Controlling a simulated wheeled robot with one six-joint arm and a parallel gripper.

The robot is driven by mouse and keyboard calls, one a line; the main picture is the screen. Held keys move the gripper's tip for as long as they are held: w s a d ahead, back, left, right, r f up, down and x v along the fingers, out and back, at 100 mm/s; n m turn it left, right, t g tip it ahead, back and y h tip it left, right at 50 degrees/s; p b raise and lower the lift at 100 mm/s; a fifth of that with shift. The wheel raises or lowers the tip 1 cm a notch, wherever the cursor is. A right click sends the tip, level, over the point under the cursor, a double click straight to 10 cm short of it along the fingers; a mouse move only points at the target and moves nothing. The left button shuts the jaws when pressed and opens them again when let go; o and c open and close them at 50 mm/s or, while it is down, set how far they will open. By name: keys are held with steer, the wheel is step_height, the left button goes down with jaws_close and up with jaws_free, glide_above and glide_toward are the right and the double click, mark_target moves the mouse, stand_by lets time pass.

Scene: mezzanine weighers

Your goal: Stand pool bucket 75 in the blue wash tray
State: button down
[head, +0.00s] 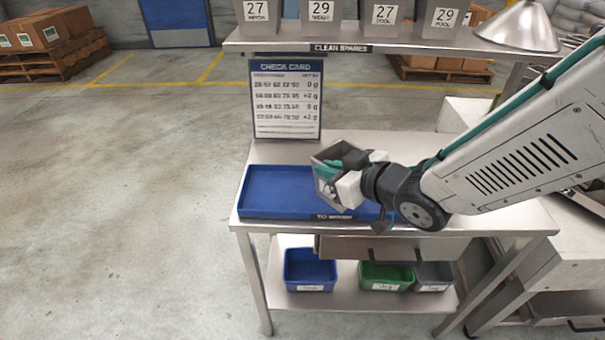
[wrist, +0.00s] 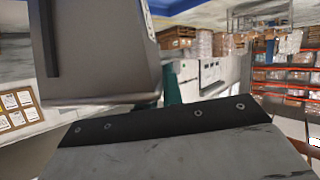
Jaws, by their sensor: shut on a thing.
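A grey bucket (head: 324,188) with a pale label is held in my gripper (head: 343,171), over the right part of the blue wash tray (head: 272,190). The label's number is too small to read. The bucket looks tilted, and I cannot tell whether its base touches the tray. The shallow tray lies on the steel bench and its left part is empty; my gripper and the bucket hide some of its right part. In the wrist view the bucket's grey wall (wrist: 95,60) fills the upper left, close above the dark finger edge.
A check card board (head: 285,98) stands behind the tray. A shelf of clean spare buckets (head: 384,14) and a lamp shade (head: 518,26) are above. Blue (head: 310,268), green (head: 386,275) and grey bins (head: 434,275) sit on the lower shelf. Floor at left is clear.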

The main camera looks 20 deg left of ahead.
steer(key=w+a+f, duration=0.1)
steer(key=a+f, duration=0.1)
steer(key=a, duration=0.4)
steer(key=w+a+f, duration=0.1)
steer(key=a+f, duration=0.1)
steer(key=a, duration=0.5)
steer(key=shift+w+a+f, duration=0.25)
steer(key=shift+w+f, duration=0.1)
steer(key=shift+f, duration=0.05)
steer(key=c, duration=1.5)
jaws_free()
steer(key=shift+f, duration=0.15)
steer(key=shift+c, duration=0.2)
steer(key=v, duration=1.2)
